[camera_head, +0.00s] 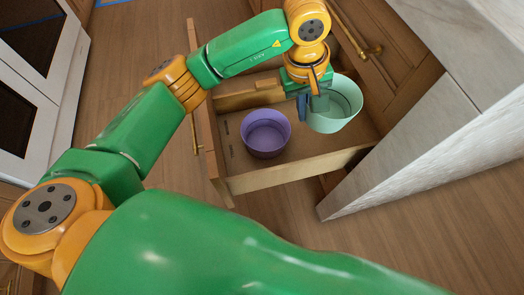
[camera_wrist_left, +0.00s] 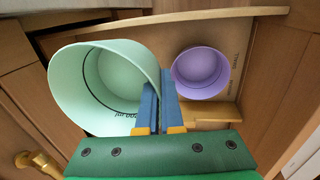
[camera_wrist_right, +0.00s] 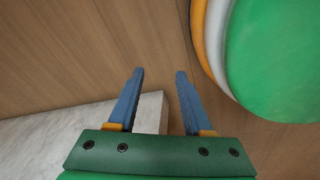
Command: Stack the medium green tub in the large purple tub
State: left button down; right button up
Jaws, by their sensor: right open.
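The light green tub (camera_head: 330,122) is at the right of the open drawer and looks raised above its floor. It shows large at the left of the left wrist view (camera_wrist_left: 75,85), its open mouth in sight. My left gripper (camera_head: 312,108) is closed on its wall, one blue finger inside and one outside, as the left wrist view (camera_wrist_left: 160,88) shows. The purple tub (camera_head: 266,146) stands upright and empty on the drawer floor, left of the green tub, and also shows in the left wrist view (camera_wrist_left: 201,85). My right gripper (camera_wrist_right: 158,75) is open and empty.
The wooden drawer (camera_head: 300,172) has raised walls around the purple tub. Pale marble (camera_head: 440,130) lies to the right. A white cabinet (camera_head: 40,110) stands at the left. In the right wrist view, wood floor (camera_wrist_right: 60,60) and a marble corner (camera_wrist_right: 50,135) show.

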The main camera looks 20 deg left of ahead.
pick_arm(q)
jog(key=shift+d+f, duration=0.1)
jog(key=shift+f, duration=0.7)
jog(key=a+f, duration=0.4)
jog(key=a+f+b, duration=0.1)
jog(key=a+f, duration=0.3)
jog(key=a, duration=0.1)
jog(key=a+f+b, duration=0.1)
jog(key=a+f, duration=0.3)
jog(key=shift+s+a+f, duration=0.15)
jog(key=shift+a+f, duration=0.05)
jog(key=shift+a, duration=0.2)
pick_arm(e)
jog(key=shift+w+a+f, duration=1.05)
jog(key=shift+w+a, duration=0.05)
jog(key=shift+w, duration=0.15)
pick_arm(q)
jog(key=shift+f+b, duration=0.1)
jog(key=shift+b, duration=0.2)
jog(key=shift+f+b, duration=0.4)
jog(key=shift+b, duration=0.1)
jog(key=shift+f, duration=0.15)
jog(key=c, duration=1.3)
grip_release()
jog(key=shift+c, duration=0.2)
pick_arm(e)
jog(key=shift+w+a+f, duration=0.1)
jog(key=shift+w+a, duration=0.45)
jog(key=shift+w, duration=0.05)
